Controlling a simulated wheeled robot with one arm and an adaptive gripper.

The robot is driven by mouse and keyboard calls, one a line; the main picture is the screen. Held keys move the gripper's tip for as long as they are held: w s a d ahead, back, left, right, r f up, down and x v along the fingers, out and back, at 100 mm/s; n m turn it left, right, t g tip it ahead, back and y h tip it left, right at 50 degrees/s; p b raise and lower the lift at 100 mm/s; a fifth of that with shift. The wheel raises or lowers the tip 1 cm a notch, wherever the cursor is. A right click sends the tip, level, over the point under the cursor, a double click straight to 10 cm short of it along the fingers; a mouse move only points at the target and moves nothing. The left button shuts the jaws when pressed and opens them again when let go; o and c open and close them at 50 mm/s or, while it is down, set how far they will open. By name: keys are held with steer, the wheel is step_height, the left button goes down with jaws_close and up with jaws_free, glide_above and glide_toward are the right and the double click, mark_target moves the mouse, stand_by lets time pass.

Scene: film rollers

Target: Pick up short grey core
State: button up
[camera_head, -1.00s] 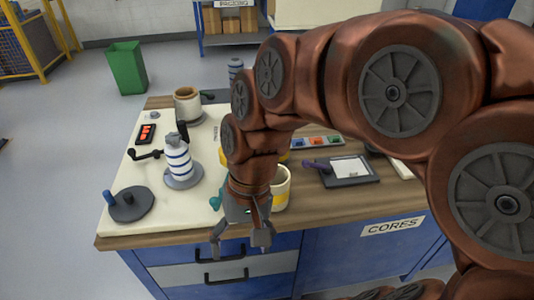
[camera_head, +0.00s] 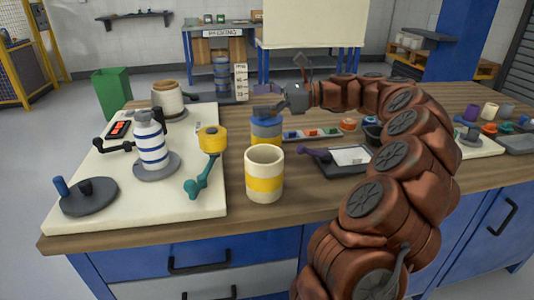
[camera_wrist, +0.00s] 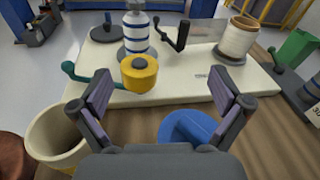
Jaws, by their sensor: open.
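My gripper (camera_head: 278,88) is open and empty, raised above the middle of the bench, pointing left. Its two fingers are spread apart in the wrist view (camera_wrist: 163,92), with no core between them. I cannot single out the short grey core with certainty. At the far right of the bench stand several small cores, among them a pale greyish one (camera_head: 489,111) and a purple one (camera_head: 470,112). They are well to the right of my gripper and not visible in the wrist view.
A blue and yellow roller (camera_head: 266,130) stands under my gripper. A cream cup with a yellow band (camera_head: 264,175) is in front. The white board (camera_head: 110,198) at left carries a striped roller (camera_head: 150,140) and a yellow roller on a teal crank (camera_head: 212,138). A dark tray (camera_head: 345,165) lies right of centre.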

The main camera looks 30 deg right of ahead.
mark_target(258, 128)
steer(key=d+f+m+t+b, duration=0.2)
steer(key=d+f+m+t, duration=0.1)
steer(key=d, duration=0.6)
steer(key=f, duration=0.2)
steer(key=a+f+b, duration=0.1)
steer(key=f, duration=0.2)
steer(key=f+b, duration=0.1)
steer(key=f, duration=0.1)
steer(key=shift+a+f, duration=0.2)
steer(key=shift+f, duration=0.15)
steer(key=shift+b+x, duration=0.95)
steer(key=shift+x, duration=2.4)
steer(key=c, duration=1.1)
